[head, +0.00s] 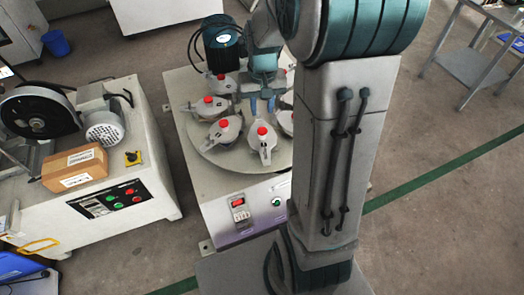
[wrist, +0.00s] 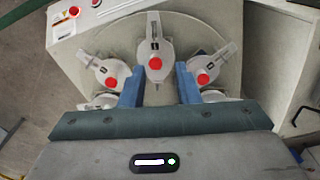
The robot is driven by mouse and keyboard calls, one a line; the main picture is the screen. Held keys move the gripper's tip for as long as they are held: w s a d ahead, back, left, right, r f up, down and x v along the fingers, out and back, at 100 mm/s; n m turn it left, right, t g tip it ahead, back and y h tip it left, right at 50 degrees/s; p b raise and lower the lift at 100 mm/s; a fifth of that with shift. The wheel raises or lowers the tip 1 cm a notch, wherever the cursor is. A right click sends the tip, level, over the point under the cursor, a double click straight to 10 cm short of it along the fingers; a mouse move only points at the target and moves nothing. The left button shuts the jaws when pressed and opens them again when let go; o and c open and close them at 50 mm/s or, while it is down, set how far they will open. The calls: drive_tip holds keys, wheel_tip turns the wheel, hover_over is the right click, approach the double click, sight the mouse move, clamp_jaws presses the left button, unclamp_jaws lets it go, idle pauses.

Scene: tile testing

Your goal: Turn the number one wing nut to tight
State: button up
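Several grey jars with lever-like lids and red knobs stand in a ring on the round plate (head: 222,160). The front jar (head: 262,141) has its red knob up; in the wrist view this jar (wrist: 153,35) is at the top centre. I cannot read any number on the jars, so I cannot tell which wing nut is number one. My gripper (head: 263,104) hangs over the middle of the plate with two blue fingers apart. In the wrist view my gripper (wrist: 158,72) frames the front jar's knob between its fingertips, with no visible contact. Nothing is held.
Other jars (head: 224,132) stand close on both sides. A dark green motor (head: 222,50) rises at the back left of the machine. A red switch (head: 238,202) and green button (head: 277,201) are on its front panel. A neighbouring machine with a cardboard box (head: 75,167) stands left.

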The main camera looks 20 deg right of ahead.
drive_tip(key=b, duration=0.4)
hover_over(265, 149)
wheel_tip(265, 149, down, 10)
drive_tip(key=shift+g, duration=0.3)
wheel_tip(265, 149, down, 14)
drive_tip(key=b, duration=0.6)
drive_tip(key=shift+r, duration=0.25)
clamp_jaws()
